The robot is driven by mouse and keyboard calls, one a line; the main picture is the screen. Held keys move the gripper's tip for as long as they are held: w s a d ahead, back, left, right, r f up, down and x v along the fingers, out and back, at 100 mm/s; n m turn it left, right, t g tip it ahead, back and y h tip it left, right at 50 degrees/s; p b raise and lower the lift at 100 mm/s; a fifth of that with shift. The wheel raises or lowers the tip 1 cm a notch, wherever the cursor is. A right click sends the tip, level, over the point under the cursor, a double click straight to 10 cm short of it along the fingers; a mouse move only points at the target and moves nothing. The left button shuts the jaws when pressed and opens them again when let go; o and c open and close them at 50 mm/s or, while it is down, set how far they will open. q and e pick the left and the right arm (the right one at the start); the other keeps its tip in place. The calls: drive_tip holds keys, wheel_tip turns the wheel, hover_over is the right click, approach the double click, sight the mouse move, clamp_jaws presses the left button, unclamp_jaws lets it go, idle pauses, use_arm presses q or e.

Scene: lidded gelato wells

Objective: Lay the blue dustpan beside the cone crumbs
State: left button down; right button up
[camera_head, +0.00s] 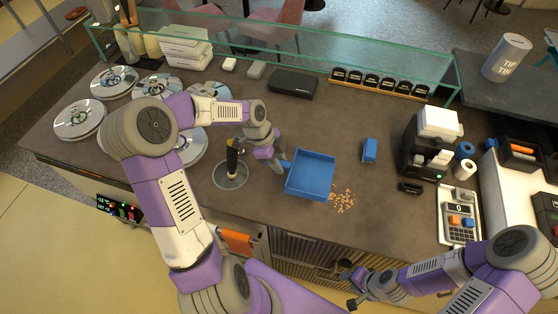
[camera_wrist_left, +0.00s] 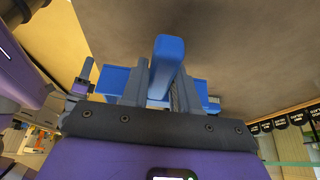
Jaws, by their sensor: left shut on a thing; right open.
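The blue dustpan (camera_head: 311,174) is at the counter's middle, its tray directly left of the cone crumbs (camera_head: 343,201). My left gripper (camera_head: 281,163) is shut on the dustpan's handle, which also shows between its fingers in the left wrist view (camera_wrist_left: 165,65). I cannot tell whether the pan touches the counter. The cone crumbs are a small scatter of orange-tan bits at the pan's lower right corner. My right gripper (camera_head: 349,287) is open and empty, low in front of the counter, away from the pan and crumbs.
A small blue block-like item (camera_head: 369,150) lies right of the pan. A round well (camera_head: 231,175) with a dark-handled tool is left of it. Metal lids (camera_head: 80,119) crowd the left. A card reader (camera_head: 461,215) and printer stand right. Counter behind the pan is clear.

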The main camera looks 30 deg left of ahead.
use_arm(q)
drive_tip(key=shift+f+b, duration=2.9)
drive_tip(key=shift+f, duration=1.45)
drive_tip(key=shift+f, duration=0.35)
drive_tip(key=c, duration=0.8)
unclamp_jaws()
drive_tip(key=shift+r, duration=0.1)
drive_tip(key=v, duration=0.7)
drive_tip(key=shift+a+r, duration=0.1)
drive_tip(key=shift+r, duration=0.05)
